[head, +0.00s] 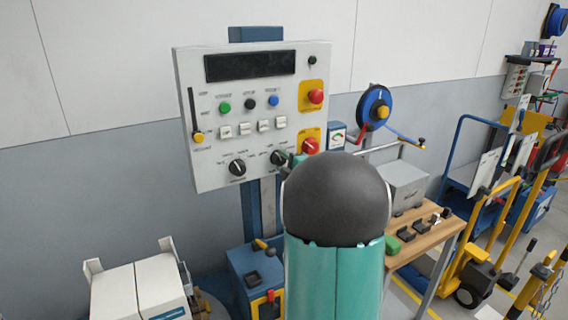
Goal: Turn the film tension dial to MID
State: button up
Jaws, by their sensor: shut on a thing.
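A light grey control panel (190,70) hangs on a blue post at the wall. Low on its face are two black dials with white pointer marks: a left dial (237,168) and a right dial (277,158). Their labels are too small to read, so I cannot tell by name which is the film tension dial or what it points at. My gripper (284,158) is at the right dial, its teal finger against it, shut on it. My dark rounded arm joint and teal link hide most of the gripper and the area below right of the panel.
The panel also has a dark display (250,66), a yellow-knobbed slider (198,137), coloured buttons, white switches, a red emergency button (316,96) and a red rotary switch (310,146) close to my gripper. A wooden bench (440,235) and carts stand right; a white box (115,290) stands lower left.

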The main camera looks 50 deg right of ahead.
jog(key=o, duration=1)
jog(key=v, duration=1.3)
jog(key=shift+s, duration=0.35)
jog(key=shift+a, duration=0.15)
